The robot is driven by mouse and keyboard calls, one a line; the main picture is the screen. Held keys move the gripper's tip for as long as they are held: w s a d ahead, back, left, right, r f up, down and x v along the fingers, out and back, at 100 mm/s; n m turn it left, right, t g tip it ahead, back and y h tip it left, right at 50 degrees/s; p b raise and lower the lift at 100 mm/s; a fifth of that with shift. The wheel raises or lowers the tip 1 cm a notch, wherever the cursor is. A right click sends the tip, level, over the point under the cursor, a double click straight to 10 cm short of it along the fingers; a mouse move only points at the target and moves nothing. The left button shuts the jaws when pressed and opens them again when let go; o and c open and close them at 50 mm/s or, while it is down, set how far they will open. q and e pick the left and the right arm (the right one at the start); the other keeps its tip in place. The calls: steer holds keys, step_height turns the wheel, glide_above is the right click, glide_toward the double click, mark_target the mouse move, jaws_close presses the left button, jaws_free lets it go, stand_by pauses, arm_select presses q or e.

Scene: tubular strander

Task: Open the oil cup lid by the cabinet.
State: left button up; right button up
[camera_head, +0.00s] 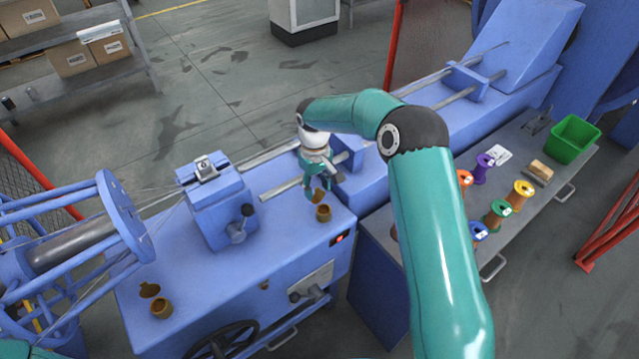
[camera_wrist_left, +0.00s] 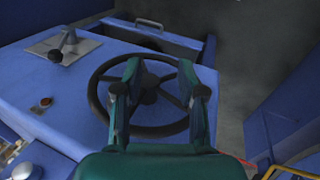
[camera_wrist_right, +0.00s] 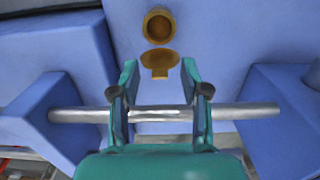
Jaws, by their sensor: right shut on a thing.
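The oil cup (camera_head: 323,212) near the cabinet is a small brown-gold cup on the blue machine top. Its mouth is uncovered in the right wrist view (camera_wrist_right: 158,26). Its lid (camera_wrist_right: 160,63) stands swung away beside the rim, towards my right gripper; it also shows in the head view (camera_head: 318,195). My right gripper (camera_wrist_right: 160,70) is shut on the lid, with one finger at each side; exact finger contact is hard to see. My left gripper (camera_wrist_left: 158,70) is open and empty above a black handwheel (camera_wrist_left: 150,98).
A second oil cup (camera_head: 161,308) with a raised lid (camera_head: 149,290) stands at the left of the machine top. A metal rod (camera_wrist_right: 245,112) lies beneath my right gripper. The cabinet (camera_head: 375,290) has coloured spools and a green bin (camera_head: 574,139) on top.

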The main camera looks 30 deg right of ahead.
steer(key=o, duration=1.1)
steer(key=shift+o, duration=0.2)
step_height(320, 180, up, 12)
steer(key=shift+w, duration=0.4)
steer(key=shift+f, duration=0.15)
